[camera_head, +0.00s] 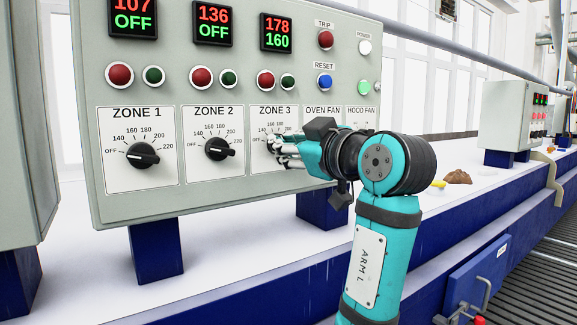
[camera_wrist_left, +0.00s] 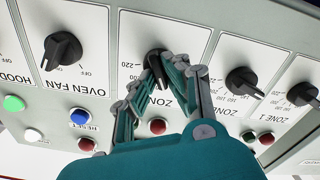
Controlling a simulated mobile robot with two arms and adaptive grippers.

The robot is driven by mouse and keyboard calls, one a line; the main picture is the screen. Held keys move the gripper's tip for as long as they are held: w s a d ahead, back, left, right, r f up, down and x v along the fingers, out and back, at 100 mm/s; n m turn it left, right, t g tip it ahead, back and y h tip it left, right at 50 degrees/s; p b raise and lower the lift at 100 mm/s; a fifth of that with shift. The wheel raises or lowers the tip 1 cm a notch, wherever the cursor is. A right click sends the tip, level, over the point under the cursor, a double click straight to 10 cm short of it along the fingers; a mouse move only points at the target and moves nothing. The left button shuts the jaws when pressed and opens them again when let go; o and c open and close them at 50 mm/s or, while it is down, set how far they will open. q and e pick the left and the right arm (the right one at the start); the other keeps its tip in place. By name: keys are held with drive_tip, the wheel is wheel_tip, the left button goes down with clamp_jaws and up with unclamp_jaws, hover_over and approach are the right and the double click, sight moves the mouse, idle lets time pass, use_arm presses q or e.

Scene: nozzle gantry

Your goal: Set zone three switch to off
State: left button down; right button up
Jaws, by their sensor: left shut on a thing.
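The zone three switch is a black rotary knob under the ZONE 3 label (camera_head: 275,112) on the grey control panel (camera_head: 240,75). In the head view my left gripper (camera_head: 277,148) covers most of it, so its pointer cannot be read. The zone 3 display (camera_head: 277,33) shows red 178 over green 160. In the left wrist view the two fingers of my left gripper (camera_wrist_left: 158,72) are closed around the zone 3 knob (camera_wrist_left: 156,62), one on each side. My right gripper is in neither view.
The zone 2 knob (camera_head: 217,149) and zone 1 knob (camera_head: 142,155) sit to the left; their displays read OFF. The oven fan knob (camera_wrist_left: 62,50) is close on the other side, behind my arm in the head view. Red trip (camera_head: 325,39) and blue reset (camera_head: 324,82) buttons are above.

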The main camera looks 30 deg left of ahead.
use_arm(q)
drive_tip(key=n+b, duration=0.2)
drive_tip(key=n, duration=0.2)
drive_tip(key=n+b, duration=0.3)
drive_tip(key=n, duration=0.2)
drive_tip(key=shift+s+f, duration=0.15)
drive_tip(key=shift+n, duration=0.3)
idle(0.3)
